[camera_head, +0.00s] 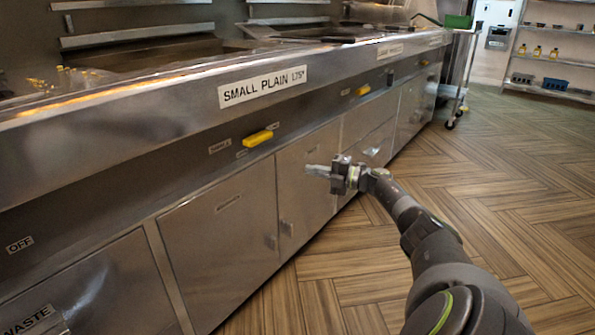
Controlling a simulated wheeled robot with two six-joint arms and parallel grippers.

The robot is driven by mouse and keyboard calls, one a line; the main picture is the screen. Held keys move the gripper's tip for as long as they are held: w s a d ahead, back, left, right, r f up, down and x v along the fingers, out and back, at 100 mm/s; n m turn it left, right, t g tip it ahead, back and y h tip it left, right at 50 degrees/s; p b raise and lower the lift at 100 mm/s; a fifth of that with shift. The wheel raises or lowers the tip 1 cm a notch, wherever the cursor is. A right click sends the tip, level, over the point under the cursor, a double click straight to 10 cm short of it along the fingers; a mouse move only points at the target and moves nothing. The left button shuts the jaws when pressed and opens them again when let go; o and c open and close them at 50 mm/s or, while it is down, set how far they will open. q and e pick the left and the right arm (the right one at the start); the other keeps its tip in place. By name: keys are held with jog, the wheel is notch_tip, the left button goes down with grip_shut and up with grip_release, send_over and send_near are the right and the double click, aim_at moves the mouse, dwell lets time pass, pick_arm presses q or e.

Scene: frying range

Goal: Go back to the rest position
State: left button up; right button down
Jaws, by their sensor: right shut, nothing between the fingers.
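My right gripper (318,171) is in the middle of the view, at the end of my dark arm that comes in from the lower right. Its fingers are shut with nothing between them. It is in front of the steel cabinet doors of the frying range (215,245), below the counter edge, and I cannot tell how far from the doors it is. My left gripper is not in view.
A wheeled trolley (459,75) with a green tray (457,22) stands far back. Shelves (556,58) line the back right. The wood floor (500,170) at right is clear.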

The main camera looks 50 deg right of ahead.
jog(key=shift+s+d, duration=0.75)
jog(key=shift+d, duration=0.15)
